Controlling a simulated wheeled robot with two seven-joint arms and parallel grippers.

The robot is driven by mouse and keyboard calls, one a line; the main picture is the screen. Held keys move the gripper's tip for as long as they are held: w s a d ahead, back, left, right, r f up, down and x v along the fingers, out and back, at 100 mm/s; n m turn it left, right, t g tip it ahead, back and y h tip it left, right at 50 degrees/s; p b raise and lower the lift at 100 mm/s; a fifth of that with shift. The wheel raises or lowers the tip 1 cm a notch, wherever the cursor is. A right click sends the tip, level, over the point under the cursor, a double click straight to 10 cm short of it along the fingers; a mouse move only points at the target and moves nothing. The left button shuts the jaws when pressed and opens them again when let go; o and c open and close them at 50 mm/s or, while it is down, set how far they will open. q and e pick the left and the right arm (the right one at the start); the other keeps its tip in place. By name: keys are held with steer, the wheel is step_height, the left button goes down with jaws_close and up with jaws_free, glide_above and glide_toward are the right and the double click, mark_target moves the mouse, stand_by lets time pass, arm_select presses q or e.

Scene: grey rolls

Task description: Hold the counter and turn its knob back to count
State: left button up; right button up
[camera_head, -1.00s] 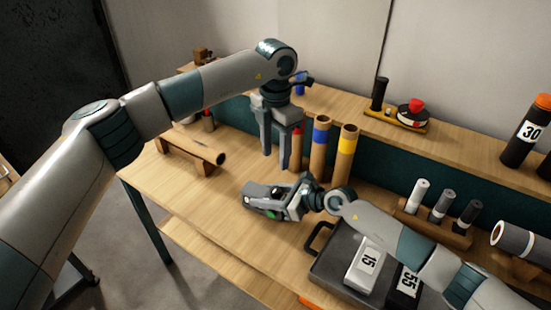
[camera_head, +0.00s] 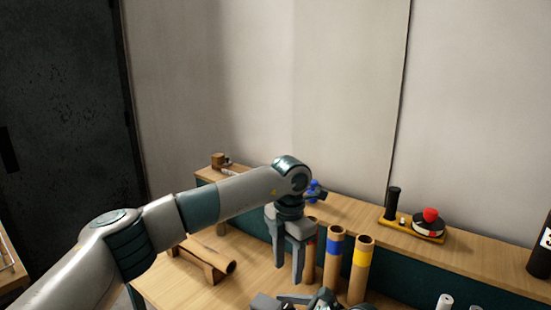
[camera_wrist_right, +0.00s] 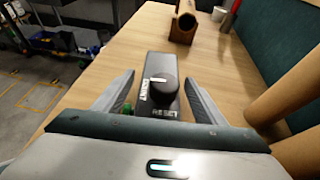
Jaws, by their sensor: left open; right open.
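The counter (camera_wrist_right: 160,65) is a dark box with a round black knob (camera_wrist_right: 161,92) that bears a white pointer. It lies on the table between the fingers of my right gripper (camera_wrist_right: 159,80) in the right wrist view, with COUNT and RESET lettering by the knob. The right gripper is open, with a gap on each side of the counter. In the head view the counter and right gripper (camera_head: 310,298) are mostly cut off by the bottom edge. My left gripper (camera_head: 289,272) is open and empty, pointing down beside the upright tubes.
Upright cardboard tubes with blue (camera_head: 333,250) and yellow (camera_head: 360,265) bands stand right of the left gripper. A brown roll on a wooden stand (camera_head: 205,262) is to the left. A red-topped device (camera_head: 428,224) sits on the raised shelf. Bare tabletop surrounds the counter.

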steer(key=v, duration=1.1)
steer(key=shift+s+a+f, duration=0.1)
steer(key=shift+a, duration=0.05)
